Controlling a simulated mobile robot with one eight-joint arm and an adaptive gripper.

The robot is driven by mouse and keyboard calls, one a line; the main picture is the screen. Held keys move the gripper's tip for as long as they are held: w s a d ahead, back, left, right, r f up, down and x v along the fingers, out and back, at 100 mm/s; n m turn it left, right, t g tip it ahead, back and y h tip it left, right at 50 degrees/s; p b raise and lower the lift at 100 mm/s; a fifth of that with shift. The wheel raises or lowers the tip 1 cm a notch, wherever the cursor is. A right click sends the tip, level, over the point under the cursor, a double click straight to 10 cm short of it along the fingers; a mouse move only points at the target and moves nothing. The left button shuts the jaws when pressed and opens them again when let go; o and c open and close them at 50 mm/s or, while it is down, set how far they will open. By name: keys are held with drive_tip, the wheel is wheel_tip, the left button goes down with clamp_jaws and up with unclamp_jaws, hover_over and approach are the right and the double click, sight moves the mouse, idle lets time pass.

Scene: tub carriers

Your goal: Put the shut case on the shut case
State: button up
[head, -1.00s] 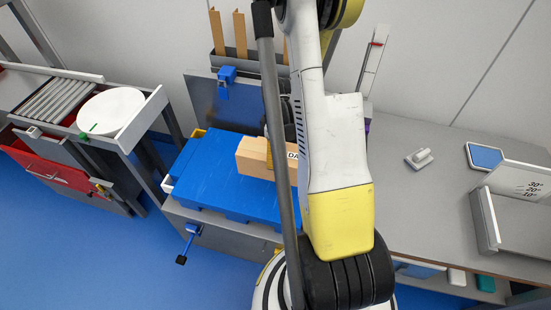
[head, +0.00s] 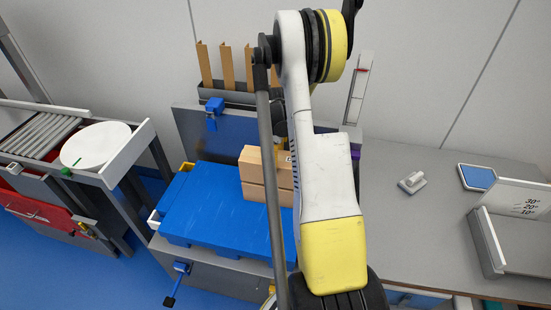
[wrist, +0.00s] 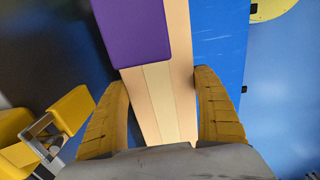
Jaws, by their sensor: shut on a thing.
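Two tan cases show one above the other in the head view, an upper case (head: 251,160) and a lower case (head: 254,192). They look closely stacked, and both look shut. My arm hides their right part, and I cannot tell whether they touch all along. My gripper (wrist: 163,82) shows in the wrist view, with yellow fingers on either side of a tan case (wrist: 160,100) with a pale tape strip. The fingers are shut on it. A purple patch (wrist: 133,30) covers part of its top. In the head view my gripper is mostly hidden behind my arm.
The cases stand on a blue pallet (head: 205,215), whose left part is bare. A grey bin with upright tan strips (head: 227,65) stands behind. A roller table with a white disc (head: 95,146) is at left. A grey bench (head: 400,225) extends right.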

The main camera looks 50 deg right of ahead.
drive_tip(key=shift+f, duration=0.6)
drive_tip(key=o, duration=1.4)
drive_tip(key=shift+f, duration=0.1)
wheel_tip(320, 180, up, 12)
drive_tip(key=p, duration=0.5)
drive_tip(key=w+a+r+t, duration=0.1)
drive_tip(key=w+a+r, duration=0.1)
drive_tip(key=a+r, duration=0.7)
drive_tip(key=s+a+r+m+t+h, duration=0.1)
drive_tip(key=a+r, duration=0.3)
drive_tip(key=a, duration=0.2)
drive_tip(key=a+r+m+t, duration=0.1)
drive_tip(key=a+r, duration=0.2)
drive_tip(key=a, duration=0.3)
drive_tip(key=s+a+r+m+t, duration=0.1)
drive_tip(key=s+a+t, duration=0.1)
drive_tip(key=s+a, duration=0.3)
drive_tip(key=s+a+r+m+t+y, duration=0.1)
drive_tip(key=s+a, duration=0.4)
drive_tip(key=a, duration=0.7)
drive_tip(key=shift+s+a+r+m+t, duration=0.4)
drive_tip(key=shift+r+m+t, duration=0.2)
drive_tip(key=shift+m, duration=0.1)
